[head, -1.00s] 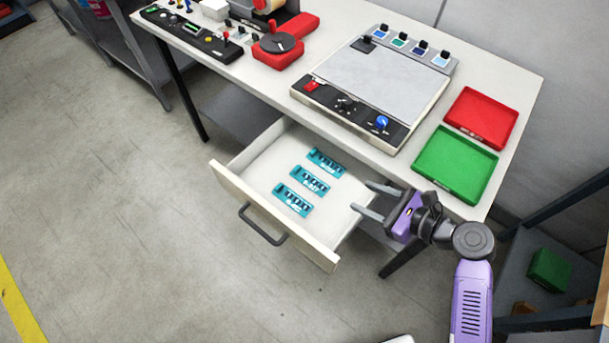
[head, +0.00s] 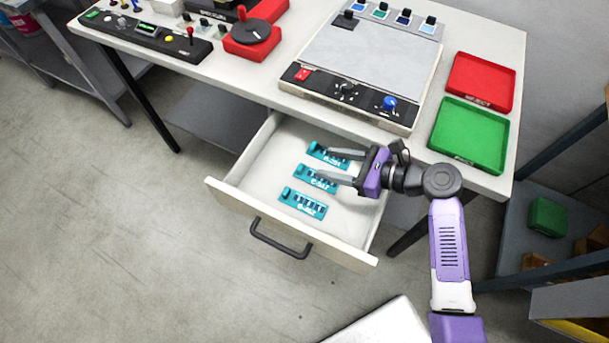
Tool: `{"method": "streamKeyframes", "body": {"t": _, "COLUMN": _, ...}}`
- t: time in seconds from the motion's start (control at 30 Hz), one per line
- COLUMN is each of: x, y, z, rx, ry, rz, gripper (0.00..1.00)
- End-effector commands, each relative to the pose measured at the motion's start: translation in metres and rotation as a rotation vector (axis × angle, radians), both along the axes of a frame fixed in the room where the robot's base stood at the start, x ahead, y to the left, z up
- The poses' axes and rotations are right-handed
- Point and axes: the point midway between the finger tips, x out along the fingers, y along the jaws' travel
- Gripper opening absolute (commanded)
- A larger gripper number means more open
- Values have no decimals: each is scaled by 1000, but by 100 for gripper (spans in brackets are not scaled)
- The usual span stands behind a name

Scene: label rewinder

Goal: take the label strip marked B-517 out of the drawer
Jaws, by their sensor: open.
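The open drawer (head: 228,200) holds three teal label strips lying apart in a row. The middle strip (head: 309,177) bears small lettering that seems to read B-517. The back strip (head: 316,152) and the front strip (head: 302,204) have markings too small to read surely. My gripper (head: 327,164) is open and empty, reaching into the drawer area from the right. One finger overlaps the back strip in view and the other overlaps the middle strip, hiding part of each. I cannot tell the height of the fingers above the strips.
The table (head: 300,107) stands above the drawer's back. On it are a control panel unit (head: 365,60), a red tray (head: 480,82), a green tray (head: 468,135) and a red turntable device (head: 250,38). The drawer's front handle (head: 280,240) faces free floor.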

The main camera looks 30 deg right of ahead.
Motion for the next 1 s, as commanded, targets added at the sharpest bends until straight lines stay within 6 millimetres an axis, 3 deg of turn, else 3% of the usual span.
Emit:
{"method": "streamKeyframes", "body": {"t": 0.03, "x": 0, "y": 0, "z": -13, "rx": 0, "ry": 0, "rz": 0, "gripper": 51}}
{"method": "streamKeyframes", "body": {"t": 0.4, "x": 0, "y": 0, "z": -53, "rx": -1, "ry": -1, "rz": 0, "gripper": 51}}
{"method": "streamKeyframes", "body": {"t": 0.57, "x": 5, "y": 4, "z": -57, "rx": 0, "ry": 0, "rz": 1, "gripper": 51}}
{"method": "streamKeyframes", "body": {"t": 1.0, "x": 44, "y": 28, "z": -81, "rx": 1, "ry": 1, "rz": 3, "gripper": 51}}
